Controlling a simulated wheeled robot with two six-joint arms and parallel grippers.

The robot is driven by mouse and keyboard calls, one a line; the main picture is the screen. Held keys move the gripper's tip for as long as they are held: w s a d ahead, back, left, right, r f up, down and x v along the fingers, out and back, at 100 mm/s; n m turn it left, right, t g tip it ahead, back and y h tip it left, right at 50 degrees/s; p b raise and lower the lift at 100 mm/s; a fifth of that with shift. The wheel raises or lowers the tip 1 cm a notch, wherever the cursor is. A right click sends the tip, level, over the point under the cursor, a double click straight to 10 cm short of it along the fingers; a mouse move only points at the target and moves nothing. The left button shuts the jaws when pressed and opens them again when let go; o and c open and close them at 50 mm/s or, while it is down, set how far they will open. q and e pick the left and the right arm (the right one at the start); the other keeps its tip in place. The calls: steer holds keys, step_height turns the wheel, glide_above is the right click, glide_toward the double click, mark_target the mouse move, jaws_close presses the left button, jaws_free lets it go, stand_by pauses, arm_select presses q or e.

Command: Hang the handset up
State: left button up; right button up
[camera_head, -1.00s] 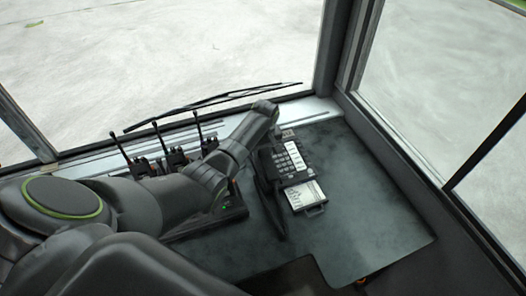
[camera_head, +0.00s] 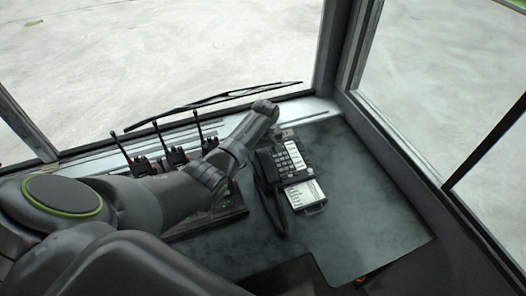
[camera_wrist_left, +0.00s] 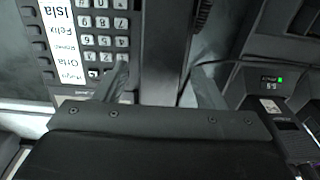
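The desk phone (camera_head: 291,160) has a keypad and a white label strip. The black handset (camera_head: 277,215) lies along the phone's left side, its near end reaching toward me past the phone body. My left wrist hides part of the phone's left side, so I cannot tell whether the handset is seated. In the left wrist view the keypad (camera_wrist_left: 100,35) is at upper left. My left gripper (camera_wrist_left: 161,66) has its two fingers apart, above a smooth grey bar beside the keypad, probably the handset or its cradle. My right gripper is not in view.
Several handheld radios (camera_head: 174,157) stand in chargers left of the phone; a charger (camera_wrist_left: 262,95) with a green light is close to the gripper's right finger. The dark desk (camera_head: 370,220) is clear to the right.

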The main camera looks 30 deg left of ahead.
arm_select(q)
steer(key=shift+r, duration=0.1)
step_height(320, 180, up, 17)
steer(key=s+d, duration=0.1)
steer(key=shift+p, duration=0.45)
steer(key=shift+d, duration=0.1)
